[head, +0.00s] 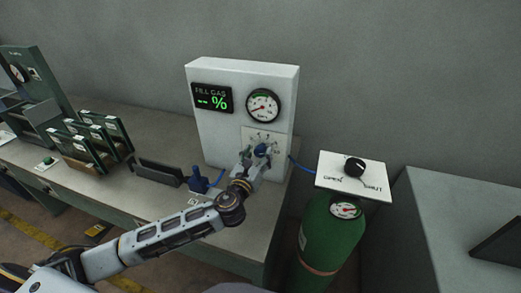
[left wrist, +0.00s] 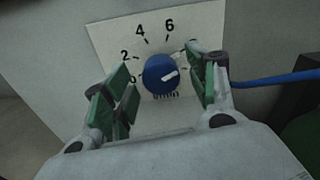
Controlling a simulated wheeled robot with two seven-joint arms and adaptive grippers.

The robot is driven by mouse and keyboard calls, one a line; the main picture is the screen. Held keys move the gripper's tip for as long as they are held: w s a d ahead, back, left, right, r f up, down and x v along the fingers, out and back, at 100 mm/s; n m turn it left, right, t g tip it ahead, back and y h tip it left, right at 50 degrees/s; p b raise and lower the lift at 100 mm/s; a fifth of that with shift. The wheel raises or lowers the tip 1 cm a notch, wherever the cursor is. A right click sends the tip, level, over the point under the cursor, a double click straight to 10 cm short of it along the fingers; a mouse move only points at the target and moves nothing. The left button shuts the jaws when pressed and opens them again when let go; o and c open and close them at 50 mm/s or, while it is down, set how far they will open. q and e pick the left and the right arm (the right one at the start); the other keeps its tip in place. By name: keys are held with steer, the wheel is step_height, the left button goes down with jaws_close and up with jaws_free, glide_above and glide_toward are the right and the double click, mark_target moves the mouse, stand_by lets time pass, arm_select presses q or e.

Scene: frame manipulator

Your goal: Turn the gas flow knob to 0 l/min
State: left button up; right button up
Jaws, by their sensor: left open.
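The blue gas flow knob (head: 261,150) sits on a white dial plate (head: 278,139) on the front of the white gas panel. In the left wrist view the knob (left wrist: 158,72) has a white mark pointing right and slightly up, away from the 2, 4 and 6. The 0 at the left is partly hidden by a finger, and the marks at the right are partly covered. My left gripper (head: 254,158) is open at the knob. Its green-padded fingers (left wrist: 160,76) stand on either side, with apparent gaps to the knob. My right gripper is not in view.
The panel (head: 230,136) carries a "FILL GAS" display (head: 212,99) and a round gauge (head: 263,105). An open/shut plate (head: 333,162) stands above a green gas cylinder (head: 330,238) at right. A small blue object (head: 198,181) and green racks (head: 85,140) stand left on the bench.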

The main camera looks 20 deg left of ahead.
mark_target(259, 153)
arm_select(q)
steer(key=shift+w, duration=1.55)
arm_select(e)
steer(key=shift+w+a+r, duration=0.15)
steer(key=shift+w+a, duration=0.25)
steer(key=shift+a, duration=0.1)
arm_select(q)
steer(key=c, duration=1.1)
steer(key=shift+o, duration=0.2)
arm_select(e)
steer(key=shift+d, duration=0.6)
